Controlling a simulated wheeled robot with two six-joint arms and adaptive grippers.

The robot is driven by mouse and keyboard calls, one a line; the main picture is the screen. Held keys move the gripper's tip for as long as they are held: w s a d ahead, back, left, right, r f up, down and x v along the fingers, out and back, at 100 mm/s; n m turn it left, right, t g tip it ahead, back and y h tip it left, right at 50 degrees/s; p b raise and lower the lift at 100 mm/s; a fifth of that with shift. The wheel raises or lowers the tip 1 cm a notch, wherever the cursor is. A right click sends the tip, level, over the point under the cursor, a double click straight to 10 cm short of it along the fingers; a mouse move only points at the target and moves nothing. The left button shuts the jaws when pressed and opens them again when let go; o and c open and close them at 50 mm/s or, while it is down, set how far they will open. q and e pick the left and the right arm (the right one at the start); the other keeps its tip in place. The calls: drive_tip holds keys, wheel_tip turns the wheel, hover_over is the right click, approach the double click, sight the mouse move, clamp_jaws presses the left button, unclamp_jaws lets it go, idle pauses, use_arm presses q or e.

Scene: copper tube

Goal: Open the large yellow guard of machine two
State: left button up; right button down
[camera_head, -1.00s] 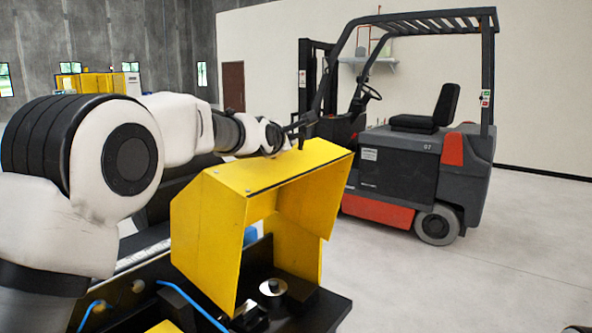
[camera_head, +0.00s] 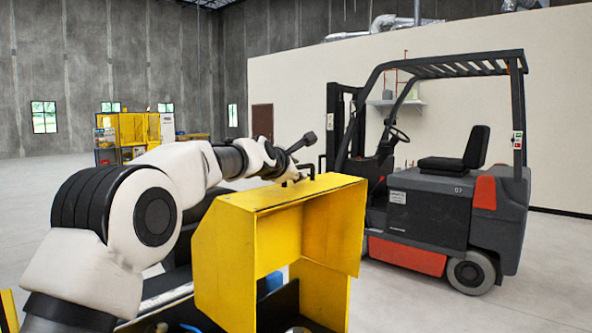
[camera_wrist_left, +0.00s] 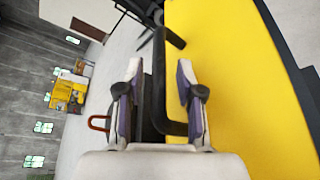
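The large yellow guard (camera_head: 275,210) stands in the lower middle of the head view, its open side facing right and showing dark machine parts beneath. A black bar handle (camera_wrist_left: 160,60) rises from the guard's top edge; it also shows in the head view (camera_head: 318,163). My left gripper (camera_head: 303,159) is at this handle, above the guard's top. In the left wrist view my left gripper (camera_wrist_left: 160,85) has its fingers spread, one on each side of the handle, with visible gaps. The yellow guard surface (camera_wrist_left: 225,80) lies right of the fingers.
A red and grey forklift (camera_head: 440,190) stands behind and right of the guard. Another yellow machine (camera_head: 135,130) stands far back left. A blue cable (camera_head: 190,328) shows at the bottom edge. Open floor (camera_head: 540,260) lies at the right.

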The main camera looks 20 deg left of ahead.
use_arm(q)
drive_tip(key=v, duration=1.2)
drive_tip(key=shift+s+r, duration=0.1)
drive_tip(key=shift+s, duration=0.05)
drive_tip(key=shift+w, duration=0.25)
drive_tip(key=shift+s, duration=0.15)
